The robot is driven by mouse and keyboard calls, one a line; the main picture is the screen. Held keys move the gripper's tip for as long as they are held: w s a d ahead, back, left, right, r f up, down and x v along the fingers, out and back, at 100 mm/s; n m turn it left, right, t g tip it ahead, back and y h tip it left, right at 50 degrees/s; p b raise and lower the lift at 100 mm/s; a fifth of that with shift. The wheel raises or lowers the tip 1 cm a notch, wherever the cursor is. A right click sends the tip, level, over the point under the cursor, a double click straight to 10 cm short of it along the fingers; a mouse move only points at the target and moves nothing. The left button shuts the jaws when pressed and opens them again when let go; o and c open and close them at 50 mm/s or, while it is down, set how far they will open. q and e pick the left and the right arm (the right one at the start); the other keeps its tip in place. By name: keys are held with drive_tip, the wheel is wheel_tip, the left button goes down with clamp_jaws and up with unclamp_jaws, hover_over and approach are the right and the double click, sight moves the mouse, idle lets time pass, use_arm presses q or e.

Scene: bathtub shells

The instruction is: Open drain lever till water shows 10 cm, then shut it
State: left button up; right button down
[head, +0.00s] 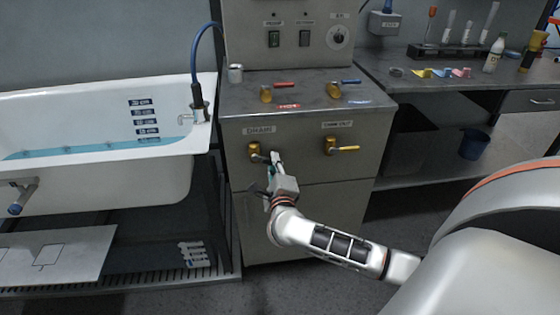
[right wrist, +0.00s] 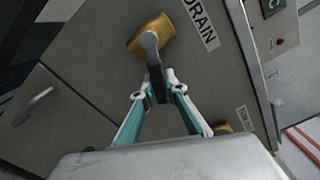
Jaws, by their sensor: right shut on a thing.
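The drain valve (head: 255,151) is a brass body under a DRAIN label on the front of the grey cabinet. In the right wrist view its brass body (right wrist: 150,36) carries a dark lever (right wrist: 155,75). My right gripper (head: 275,162) is shut on that lever, with a fingertip on each side. The white bathtub (head: 120,172) at left holds shallow blue water (head: 75,149). Depth marks (head: 145,121) are on its inner wall; the waterline lies near the lowest ones, partly too small to read. My left gripper is not in view.
A second brass valve (head: 332,146) with a yellow handle sits right of the drain valve. A red-handled valve (head: 268,93) and a blue-handled valve (head: 338,90) are on the cabinet top. A side bench (head: 440,70) with bottles stands at right.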

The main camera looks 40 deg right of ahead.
drive_tip(key=r+n+p, duration=0.2)
drive_tip(key=p, duration=0.1)
drive_tip(key=shift+d+r, duration=0.2)
drive_tip(key=shift+r, duration=0.05)
drive_tip(key=shift+s+n+p, duration=0.1)
drive_tip(key=shift+n+p, duration=0.7)
drive_tip(key=shift+p, duration=0.15)
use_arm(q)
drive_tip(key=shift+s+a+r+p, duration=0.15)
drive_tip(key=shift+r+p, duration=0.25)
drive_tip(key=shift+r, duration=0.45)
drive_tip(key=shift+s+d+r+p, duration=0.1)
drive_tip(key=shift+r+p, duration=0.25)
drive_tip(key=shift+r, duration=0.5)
use_arm(e)
drive_tip(key=shift+n, duration=0.6)
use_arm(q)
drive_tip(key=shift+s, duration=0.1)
use_arm(e)
drive_tip(key=c, duration=2)
unclamp_jaws()
drive_tip(key=shift+s, duration=0.1)
